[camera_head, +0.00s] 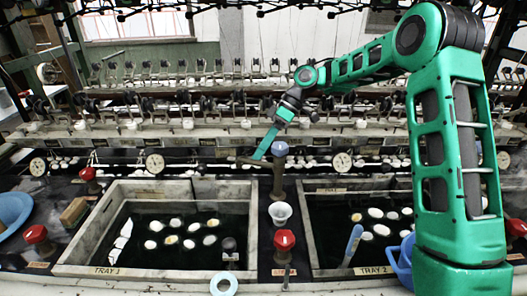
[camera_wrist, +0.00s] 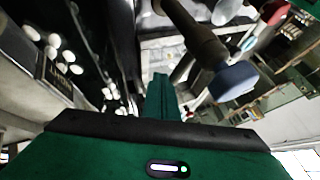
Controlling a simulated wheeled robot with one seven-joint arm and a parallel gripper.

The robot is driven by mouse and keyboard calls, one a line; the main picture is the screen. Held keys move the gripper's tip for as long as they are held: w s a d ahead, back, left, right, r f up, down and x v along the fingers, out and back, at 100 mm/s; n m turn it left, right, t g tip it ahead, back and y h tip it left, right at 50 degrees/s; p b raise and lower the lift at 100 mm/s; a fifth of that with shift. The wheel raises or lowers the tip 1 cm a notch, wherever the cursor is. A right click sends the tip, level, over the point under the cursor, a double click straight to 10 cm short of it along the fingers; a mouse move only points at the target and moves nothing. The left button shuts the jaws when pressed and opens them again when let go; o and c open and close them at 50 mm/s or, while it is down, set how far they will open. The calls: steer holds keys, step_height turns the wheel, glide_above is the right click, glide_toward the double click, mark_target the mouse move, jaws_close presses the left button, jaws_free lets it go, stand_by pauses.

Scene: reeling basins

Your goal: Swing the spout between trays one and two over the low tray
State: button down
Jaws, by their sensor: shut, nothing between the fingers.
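The spout between the trays is a dark brown post (camera_head: 279,178) with a blue-grey cap (camera_head: 279,148) and a thin arm pointing left, toward the tray 1 side. In the wrist view the brown pipe (camera_wrist: 196,34) and its blue cap (camera_wrist: 236,82) lie right of my fingers. My gripper (camera_head: 260,154) is shut and empty, just left of the cap; its fingers (camera_wrist: 160,82) also show in the wrist view. I cannot tell whether they touch the spout. Tray 1 (camera_head: 79,235) is at left, tray 2 (camera_head: 312,240) at right; both hold dark water and white cocoons. I cannot tell which is lower.
A white cup (camera_head: 280,212) and a red-knobbed valve (camera_head: 284,240) stand in front of the post. Another red knob (camera_head: 88,174) is at left. A blue basket (camera_head: 402,262) hangs at tray 2. The reeling machine's rail (camera_head: 200,132) runs behind.

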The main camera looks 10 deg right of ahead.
steer(key=shift+s+a+n+g+h, duration=0.4)
steer(key=shift+s+a+n+g, duration=0.4)
steer(key=shift+n, duration=0.4)
steer(key=shift+s, duration=0.1)
steer(key=v, duration=1.1)
steer(key=shift+s, duration=0.1)
stand_by(1.7)
steer(key=c, duration=2.5)
jaws_free()
